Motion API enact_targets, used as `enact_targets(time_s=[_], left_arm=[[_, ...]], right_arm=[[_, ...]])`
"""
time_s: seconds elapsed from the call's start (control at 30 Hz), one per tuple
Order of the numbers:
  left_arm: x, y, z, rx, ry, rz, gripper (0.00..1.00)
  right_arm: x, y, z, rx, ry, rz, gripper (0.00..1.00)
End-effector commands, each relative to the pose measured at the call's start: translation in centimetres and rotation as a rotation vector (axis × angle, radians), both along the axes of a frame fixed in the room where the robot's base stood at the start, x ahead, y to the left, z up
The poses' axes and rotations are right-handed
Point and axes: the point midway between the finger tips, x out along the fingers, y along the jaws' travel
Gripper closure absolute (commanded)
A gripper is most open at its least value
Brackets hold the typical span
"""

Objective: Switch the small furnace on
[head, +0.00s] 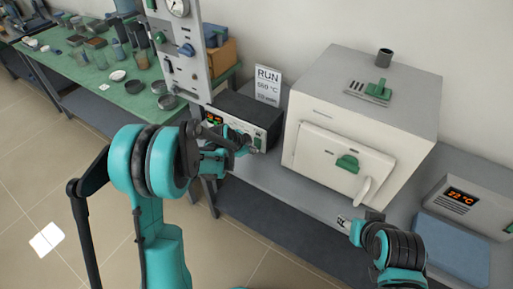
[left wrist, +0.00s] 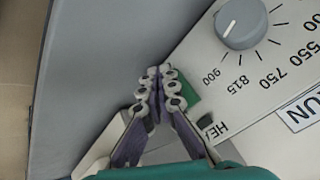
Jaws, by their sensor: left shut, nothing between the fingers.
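My left gripper (head: 246,143) is shut and empty, at the front panel of the dark control box (head: 250,112) beside the white furnace (head: 345,155). In the left wrist view its closed fingertips (left wrist: 160,75) are close to a green switch-like part (left wrist: 190,98), partly hidden behind them; I cannot tell whether they touch. The panel (left wrist: 225,75) carries a grey dial knob (left wrist: 241,23) with temperature marks, a partly hidden label starting "HE" and a "RUN" label (left wrist: 302,108). The box's lit display (head: 214,118) is partly blocked by my arm. My right gripper (head: 348,225) is at lower right; its fingers are unclear.
A card reading "RUN" (head: 267,85) stands behind the box. A grey unit (head: 470,195) showing 22 °C and a blue slab (head: 450,248) are at right. A panel with a gauge (head: 178,45) rises at left, before a green table (head: 80,70) with dishes.

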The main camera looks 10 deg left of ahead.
Motion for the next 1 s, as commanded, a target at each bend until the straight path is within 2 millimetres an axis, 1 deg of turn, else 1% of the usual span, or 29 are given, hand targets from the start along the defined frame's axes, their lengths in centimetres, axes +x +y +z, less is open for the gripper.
enact_targets(time_s=[0.43, 0.73, 1.0], left_arm=[[0.1, 0.0, 0.0, 0.000, 0.000, 0.000, 1.00], [-1.1, 0.4, 0.2, -0.001, -0.001, 0.000, 1.00], [-1.3, 0.4, 0.2, -0.001, -0.001, 0.000, 1.00]], right_arm=[[0.0, 0.0, 0.0, 0.000, 0.000, 0.000, 0.53], [0.0, 0.0, -0.1, 0.000, 0.000, 0.000, 0.53], [0.0, 0.0, -0.1, 0.000, 0.000, 0.000, 0.53]])
